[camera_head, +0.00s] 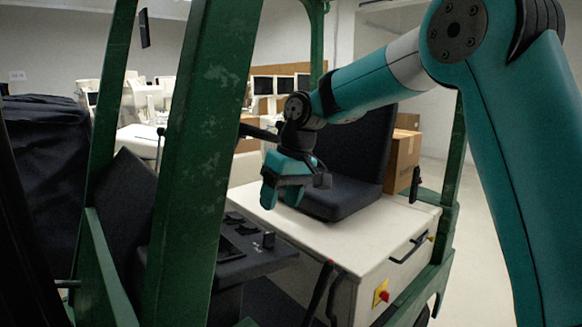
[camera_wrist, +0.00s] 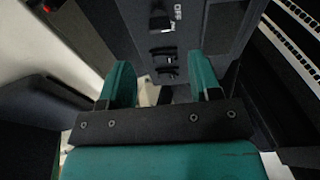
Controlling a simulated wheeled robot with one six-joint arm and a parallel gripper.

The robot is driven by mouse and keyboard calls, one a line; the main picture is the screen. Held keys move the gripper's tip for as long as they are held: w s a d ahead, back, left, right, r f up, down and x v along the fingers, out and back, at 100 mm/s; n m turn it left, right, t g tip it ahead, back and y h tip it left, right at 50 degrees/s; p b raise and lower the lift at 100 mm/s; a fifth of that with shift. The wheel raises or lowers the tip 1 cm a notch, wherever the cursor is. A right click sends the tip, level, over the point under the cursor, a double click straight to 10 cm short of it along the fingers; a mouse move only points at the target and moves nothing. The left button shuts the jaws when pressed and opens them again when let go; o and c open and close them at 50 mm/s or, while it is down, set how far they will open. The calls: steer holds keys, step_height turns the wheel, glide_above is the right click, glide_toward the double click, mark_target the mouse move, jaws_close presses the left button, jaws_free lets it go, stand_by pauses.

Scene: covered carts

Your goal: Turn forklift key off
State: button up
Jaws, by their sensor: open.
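In the head view my gripper (camera_head: 283,192) hangs at the end of my teal arm, over the forklift's white seat base and in front of the black seat. The forklift's dark control panel (camera_head: 250,250) is below and to the left of it. In the wrist view my two teal fingers (camera_wrist: 160,85) stand apart with nothing held between them. Beyond the fingers is the dark panel with an "OFF" label (camera_wrist: 178,12) and a small black key or switch (camera_wrist: 163,52) below it. I cannot tell which way the key is turned.
Green forklift posts (camera_head: 197,130) stand at the left. The black seat (camera_head: 345,165) and white base (camera_head: 330,235) lie beside the gripper. A red knob (camera_head: 383,295) is on the base's front. A cardboard box (camera_head: 402,160) stands behind. Open floor lies at the right.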

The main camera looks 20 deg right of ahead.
steer(key=p+v, duration=0.1)
steer(key=v, duration=0.7)
steer(key=shift+r, duration=0.35)
